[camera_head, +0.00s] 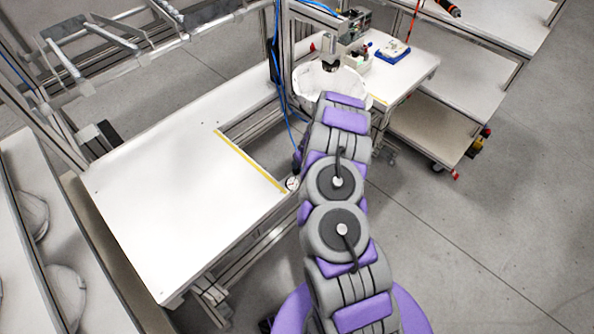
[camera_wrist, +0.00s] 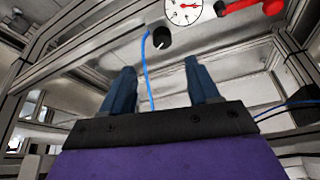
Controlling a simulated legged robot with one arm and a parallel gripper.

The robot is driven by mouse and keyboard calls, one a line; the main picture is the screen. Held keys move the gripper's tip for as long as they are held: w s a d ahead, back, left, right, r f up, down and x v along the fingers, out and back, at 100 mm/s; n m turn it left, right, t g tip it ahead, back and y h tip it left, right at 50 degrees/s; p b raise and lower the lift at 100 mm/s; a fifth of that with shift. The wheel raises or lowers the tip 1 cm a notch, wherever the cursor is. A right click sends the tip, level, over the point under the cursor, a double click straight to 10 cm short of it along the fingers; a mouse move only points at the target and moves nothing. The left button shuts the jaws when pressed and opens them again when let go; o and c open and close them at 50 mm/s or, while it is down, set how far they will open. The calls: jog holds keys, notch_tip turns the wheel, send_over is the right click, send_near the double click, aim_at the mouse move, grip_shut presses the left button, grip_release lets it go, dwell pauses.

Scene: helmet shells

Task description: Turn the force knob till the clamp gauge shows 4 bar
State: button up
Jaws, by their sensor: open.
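In the wrist view the force knob (camera_wrist: 161,38) is a small black knob just beyond the fingertips. The clamp gauge (camera_wrist: 182,12) is a white round dial above and right of it, cut off by the top edge. Its red needle points roughly to the right; the numbers are too small to read. My gripper (camera_wrist: 159,66) has two dark blue fingers standing apart with nothing between them. The knob lies ahead of the gap, apart from the fingers. In the head view a small white dial (camera_head: 292,183) shows beside my arm; my gripper is hidden there.
A red handle (camera_wrist: 245,5) is right of the gauge, and a blue hose (camera_wrist: 147,70) hangs left of the knob. A white workbench (camera_head: 170,180) with a yellow strip fills the left. A white helmet shell (camera_head: 315,80) sits beyond my arm. Open floor (camera_head: 500,240) lies right.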

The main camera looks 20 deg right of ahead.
aim_at(296, 172)
jog(key=b+x, duration=0.2)
jog(key=x, duration=0.8)
jog(key=shift+w+a+f, duration=0.2)
jog(key=c, duration=1)
